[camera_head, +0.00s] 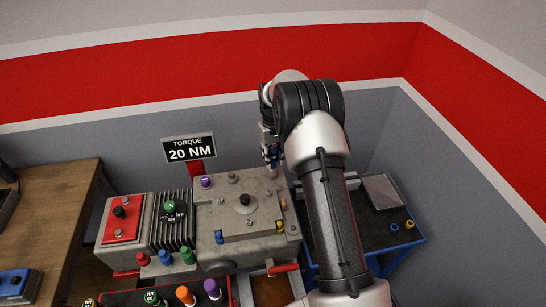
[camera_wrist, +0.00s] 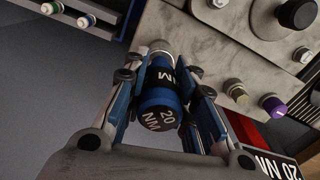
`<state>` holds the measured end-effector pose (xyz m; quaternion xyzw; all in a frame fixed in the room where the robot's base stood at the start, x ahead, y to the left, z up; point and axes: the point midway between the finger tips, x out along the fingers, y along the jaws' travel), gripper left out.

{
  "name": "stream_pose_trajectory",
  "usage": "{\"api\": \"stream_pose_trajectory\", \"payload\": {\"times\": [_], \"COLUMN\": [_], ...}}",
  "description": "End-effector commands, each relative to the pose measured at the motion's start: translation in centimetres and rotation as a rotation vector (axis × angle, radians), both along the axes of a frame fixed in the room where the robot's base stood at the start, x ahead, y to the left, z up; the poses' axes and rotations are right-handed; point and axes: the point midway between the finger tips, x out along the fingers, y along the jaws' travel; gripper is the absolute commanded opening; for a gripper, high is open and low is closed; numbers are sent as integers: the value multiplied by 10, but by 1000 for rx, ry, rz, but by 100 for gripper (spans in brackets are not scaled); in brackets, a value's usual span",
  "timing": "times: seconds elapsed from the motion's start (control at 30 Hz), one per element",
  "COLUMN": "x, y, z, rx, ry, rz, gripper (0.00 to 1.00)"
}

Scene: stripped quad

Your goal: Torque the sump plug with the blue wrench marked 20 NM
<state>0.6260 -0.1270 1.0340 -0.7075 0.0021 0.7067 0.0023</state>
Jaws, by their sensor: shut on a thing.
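The blue wrench (camera_wrist: 160,104), with "20 NM" in white on its end, is between the fingers of my gripper (camera_wrist: 164,112) in the wrist view. My gripper is shut on it. The wrench's silver tip (camera_wrist: 162,47) points away from the wrist camera, beside the edge of the grey engine block (camera_wrist: 205,45). I cannot tell if it touches anything. In the head view my gripper (camera_head: 270,158) is at the back right corner of the engine block (camera_head: 262,225). I cannot make out which part is the sump plug.
A sign (camera_head: 188,149) reading "TORQUE 20 NM" stands behind the block. Colored-handled tools (camera_head: 185,295) stand at the front. A blue cart (camera_head: 395,240) with small rings is at the right. A wooden bench (camera_head: 55,220) is at the left. My arm covers part of the cart.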

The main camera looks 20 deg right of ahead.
Motion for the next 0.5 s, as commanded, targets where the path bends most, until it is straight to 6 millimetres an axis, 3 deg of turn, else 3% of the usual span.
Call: {"api": "stream_pose_trajectory", "payload": {"times": [0.27,0.5], "x": [0,0], "y": [0,0], "z": [0,0], "rx": [0,0], "ry": [-1,-1], "rz": [1,188], "gripper": [0,0]}}
